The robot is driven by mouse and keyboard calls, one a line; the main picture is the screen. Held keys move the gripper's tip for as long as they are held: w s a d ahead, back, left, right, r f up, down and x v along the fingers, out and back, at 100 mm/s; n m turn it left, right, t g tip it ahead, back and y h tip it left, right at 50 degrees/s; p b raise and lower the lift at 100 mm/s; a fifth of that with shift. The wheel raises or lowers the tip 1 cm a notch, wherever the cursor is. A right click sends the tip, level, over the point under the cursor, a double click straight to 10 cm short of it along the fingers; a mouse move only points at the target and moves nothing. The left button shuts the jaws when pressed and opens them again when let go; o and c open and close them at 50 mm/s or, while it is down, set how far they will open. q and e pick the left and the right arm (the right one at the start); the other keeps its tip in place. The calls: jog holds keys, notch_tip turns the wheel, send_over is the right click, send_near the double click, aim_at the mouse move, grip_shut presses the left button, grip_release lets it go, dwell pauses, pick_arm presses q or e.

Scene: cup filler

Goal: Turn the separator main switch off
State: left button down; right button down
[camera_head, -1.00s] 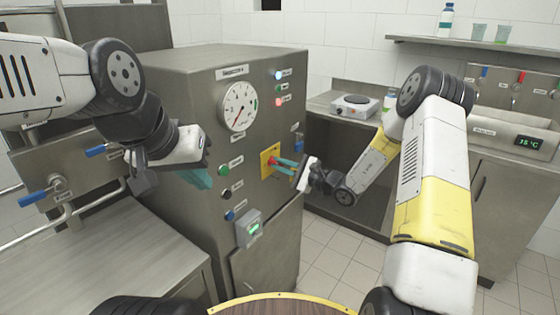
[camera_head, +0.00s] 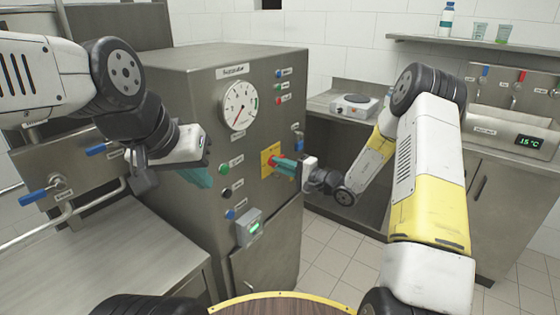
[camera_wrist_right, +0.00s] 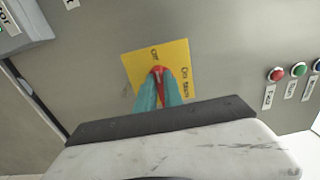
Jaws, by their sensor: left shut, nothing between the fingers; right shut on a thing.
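The separator (camera_head: 190,95) is a steel cabinet with a round gauge (camera_head: 239,106) on its front. Its main switch is a red knob on a yellow plate (camera_head: 266,158), which also shows in the right wrist view (camera_wrist_right: 180,60). My right gripper (camera_head: 280,165) has its teal fingers shut on the red knob (camera_wrist_right: 158,71). The fingers hide part of the knob. Its pale mark appears to point toward the "Off" label, but it is small. My left gripper (camera_head: 200,177) is shut and empty, in front of the separator's left side, away from the switch.
Three indicator lamps (camera_head: 278,87) look unlit. Buttons (camera_head: 225,168) and a grey box with a green display (camera_head: 249,228) are left of and below the switch. A steel table (camera_head: 120,245) stands front left. A hot plate (camera_head: 354,106) is on the back counter.

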dwell(0.5)
jog(key=c, duration=1.5)
grip_release()
jog(key=shift+o, duration=0.2)
jog(key=v, duration=0.8)
jog(key=shift+a, duration=0.1)
